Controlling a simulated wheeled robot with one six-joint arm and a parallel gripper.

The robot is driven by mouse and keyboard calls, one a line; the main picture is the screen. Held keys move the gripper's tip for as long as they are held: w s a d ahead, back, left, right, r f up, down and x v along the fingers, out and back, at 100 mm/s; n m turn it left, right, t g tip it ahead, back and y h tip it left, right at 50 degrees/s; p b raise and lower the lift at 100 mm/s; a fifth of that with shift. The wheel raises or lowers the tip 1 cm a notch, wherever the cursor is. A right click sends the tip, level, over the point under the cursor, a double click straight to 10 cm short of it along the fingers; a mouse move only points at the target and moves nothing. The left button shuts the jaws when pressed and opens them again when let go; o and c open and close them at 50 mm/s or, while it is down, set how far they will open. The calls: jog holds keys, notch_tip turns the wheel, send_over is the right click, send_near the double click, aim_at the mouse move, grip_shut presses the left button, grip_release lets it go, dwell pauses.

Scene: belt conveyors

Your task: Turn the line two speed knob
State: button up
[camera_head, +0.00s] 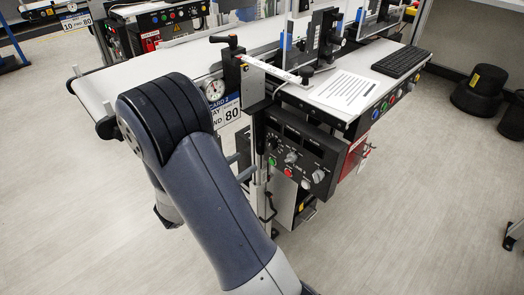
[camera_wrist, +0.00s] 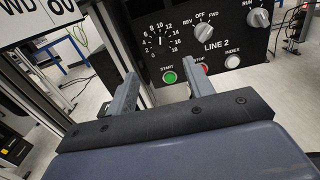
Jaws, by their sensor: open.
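The line 2 control panel (camera_head: 300,152) is a black box under the conveyor, and it fills the upper part of the wrist view (camera_wrist: 186,58). Its speed knob (camera_wrist: 163,42) is small and black, inside a white number scale, left of the REV/OFF/FWD selector (camera_wrist: 207,34). In the head view the speed knob (camera_head: 273,144) is small and dark. My gripper (camera_wrist: 163,76) is open and empty, facing the panel. In the wrist picture its fingers lie left and right of the green START button (camera_wrist: 169,77), below the knob. Contact with the panel cannot be told.
The red STOP button (camera_wrist: 203,69), INDEX button (camera_wrist: 232,61) and RUN knob (camera_wrist: 258,18) are close on the right. A white number sign (camera_wrist: 36,18) hangs at the left. A keyboard (camera_head: 400,62) and paper sheet (camera_head: 346,91) lie above the panel. The floor in front is clear.

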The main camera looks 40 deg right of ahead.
aim_at(269, 146)
jog(key=d, duration=0.9)
jog(key=shift+w+d+b, duration=0.25)
jog(key=shift+w+b, duration=0.1)
jog(key=shift+b, duration=0.05)
jog(key=shift+c, duration=0.5)
jog(key=c, duration=0.9)
